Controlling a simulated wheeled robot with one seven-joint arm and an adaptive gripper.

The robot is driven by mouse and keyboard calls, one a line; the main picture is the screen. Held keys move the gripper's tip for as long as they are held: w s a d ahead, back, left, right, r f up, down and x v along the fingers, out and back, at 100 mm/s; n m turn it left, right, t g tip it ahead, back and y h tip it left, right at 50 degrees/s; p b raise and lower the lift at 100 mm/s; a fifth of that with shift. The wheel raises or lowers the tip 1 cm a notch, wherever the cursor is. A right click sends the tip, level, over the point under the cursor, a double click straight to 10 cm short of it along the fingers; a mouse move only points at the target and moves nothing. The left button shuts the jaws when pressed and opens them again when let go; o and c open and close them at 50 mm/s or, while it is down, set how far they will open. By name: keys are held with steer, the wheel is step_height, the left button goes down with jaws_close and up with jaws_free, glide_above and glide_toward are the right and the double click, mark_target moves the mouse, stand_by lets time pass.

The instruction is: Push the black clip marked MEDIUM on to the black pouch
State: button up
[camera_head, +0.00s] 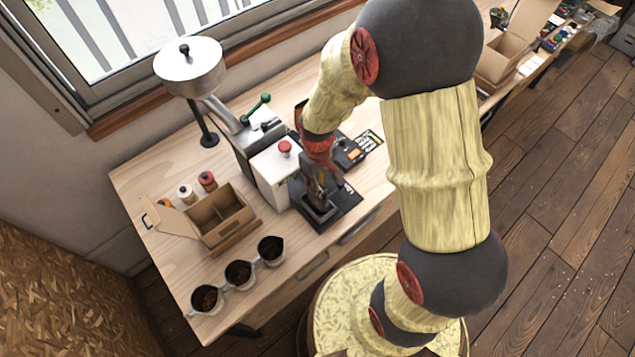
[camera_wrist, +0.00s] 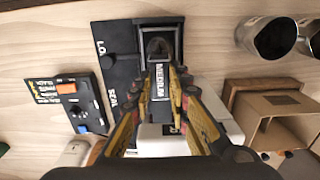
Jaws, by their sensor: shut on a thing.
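The black clip marked MEDIUM (camera_wrist: 160,84) is between the fingertips of my gripper (camera_wrist: 161,78) in the wrist view, its white lettering running lengthwise. My gripper is shut on it. The black pouch (camera_wrist: 158,45) appears just beyond the clip's far end, in a dark square holder on a black mat (camera_wrist: 118,45) lettered LO and SEAL. I cannot tell whether the clip touches the pouch. In the head view my gripper (camera_head: 318,193) points down over the holder (camera_head: 322,215); the clip there is hidden or too small to make out.
A white machine (camera_head: 275,172) stands left of my gripper, with a silver-hoppered grinder (camera_head: 190,70) behind. A divided cardboard box (camera_head: 222,220) and several metal cups (camera_head: 238,272) stand at the left. A black panel with an orange part (camera_wrist: 67,98) lies beside the mat.

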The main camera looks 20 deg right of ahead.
steer(key=o, duration=0.8)
steer(key=shift+o, duration=0.3)
steer(key=o, duration=0.4)
steer(key=shift+o, duration=0.4)
steer(key=shift+r, duration=0.1)
steer(key=shift+r+p, duration=2.5)
steer(key=shift+r, duration=0.95)
